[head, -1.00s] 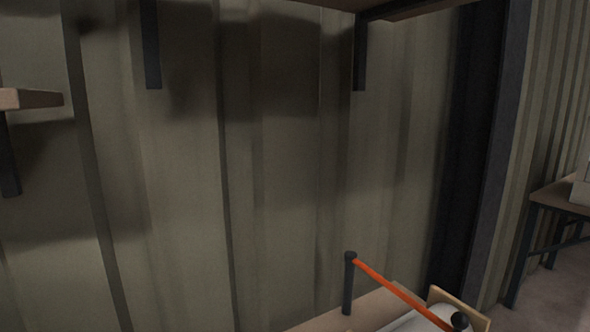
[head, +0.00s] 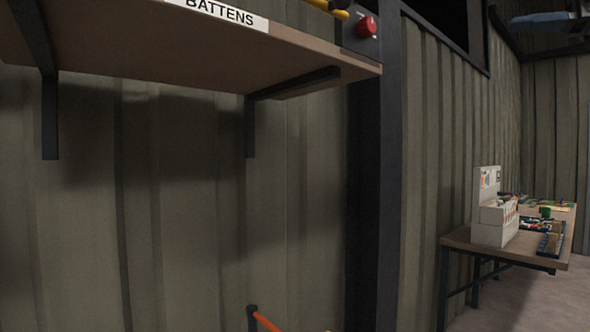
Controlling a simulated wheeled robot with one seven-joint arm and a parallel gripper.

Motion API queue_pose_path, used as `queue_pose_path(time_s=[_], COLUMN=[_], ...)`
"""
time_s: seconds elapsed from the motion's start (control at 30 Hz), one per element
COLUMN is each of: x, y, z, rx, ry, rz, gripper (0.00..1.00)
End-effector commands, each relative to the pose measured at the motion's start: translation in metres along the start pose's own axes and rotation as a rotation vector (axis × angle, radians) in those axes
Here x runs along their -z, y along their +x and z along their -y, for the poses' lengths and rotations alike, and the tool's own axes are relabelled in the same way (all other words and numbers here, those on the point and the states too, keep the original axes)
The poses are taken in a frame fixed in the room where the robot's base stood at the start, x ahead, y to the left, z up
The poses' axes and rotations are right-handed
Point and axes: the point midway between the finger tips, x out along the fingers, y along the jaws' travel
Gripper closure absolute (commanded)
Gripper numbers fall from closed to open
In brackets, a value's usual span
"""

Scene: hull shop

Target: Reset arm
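My arm and gripper are not in the head view, so I cannot see the pose of the arm or whether the gripper holds anything. The view is filled mostly by a corrugated wall (head: 190,220) and a wooden shelf (head: 130,50) above it. The shelf carries a white label (head: 222,12) reading "BATTENS".
A dark post (head: 374,190) stands right of the shelf, with a red knob (head: 367,27) on a grey box. An orange strap (head: 266,322) on a black post (head: 252,317) shows at the bottom edge. A table (head: 462,238) at right bears a white unit (head: 492,215) and trays. Floor is open before it.

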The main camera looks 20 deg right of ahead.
Motion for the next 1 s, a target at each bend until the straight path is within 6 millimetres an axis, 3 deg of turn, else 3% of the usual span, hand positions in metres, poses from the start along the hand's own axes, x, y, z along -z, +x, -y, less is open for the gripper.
queue_pose_path(time_s=[0.33,0.57,0.67,0.77,1.0], x=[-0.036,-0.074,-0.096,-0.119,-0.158], y=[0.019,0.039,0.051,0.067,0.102], z=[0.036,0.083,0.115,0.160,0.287], rx=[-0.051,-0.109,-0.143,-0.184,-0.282], ry=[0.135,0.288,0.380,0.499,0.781], rz=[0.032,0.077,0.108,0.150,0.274], gripper=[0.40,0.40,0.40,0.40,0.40])
